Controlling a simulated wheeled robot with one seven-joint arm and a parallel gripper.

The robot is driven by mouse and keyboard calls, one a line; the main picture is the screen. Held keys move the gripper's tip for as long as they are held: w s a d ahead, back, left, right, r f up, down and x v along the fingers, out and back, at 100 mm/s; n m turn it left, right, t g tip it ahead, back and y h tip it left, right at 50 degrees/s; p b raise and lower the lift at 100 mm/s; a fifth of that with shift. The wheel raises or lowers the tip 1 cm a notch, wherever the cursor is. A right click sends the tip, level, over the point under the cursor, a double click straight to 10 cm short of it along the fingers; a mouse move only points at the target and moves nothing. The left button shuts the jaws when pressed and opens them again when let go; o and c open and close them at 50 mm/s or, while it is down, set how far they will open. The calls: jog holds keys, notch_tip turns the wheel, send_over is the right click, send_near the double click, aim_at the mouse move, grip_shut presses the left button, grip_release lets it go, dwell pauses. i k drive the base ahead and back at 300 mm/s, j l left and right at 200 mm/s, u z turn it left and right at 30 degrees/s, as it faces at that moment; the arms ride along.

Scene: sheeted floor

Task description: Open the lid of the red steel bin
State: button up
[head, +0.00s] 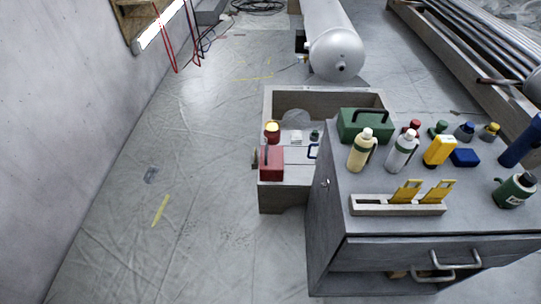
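A small red box (271,164) sits at the front left of a low grey wooden bench in the head view. It is the only red box-like thing I see, so it may be the red steel bin. A dark upright strip shows at its left side, and its top looks closed, but it is too small to tell the lid clearly. A red container with a yellow top (272,132) stands just behind it. My gripper and arm are not in view.
A grey cabinet (335,240) with drawer handles stands right of the bench (285,197). It carries bottles, a green toolbox (362,128) and a rack with yellow pieces (398,208). A grey tank (335,45) lies behind. The sheeted floor (200,220) at left is mostly clear, up to the wall.

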aim_at(272, 157)
jog(key=i+j+z, duration=0.25)
jog(key=i+j, duration=0.25)
jog(key=j, duration=0.2)
jog(key=i+j+z, duration=0.15)
jog(key=j, duration=0.25)
jog(key=i+j+z, duration=0.15)
jog(key=j, duration=0.25)
jog(key=i, duration=0.1)
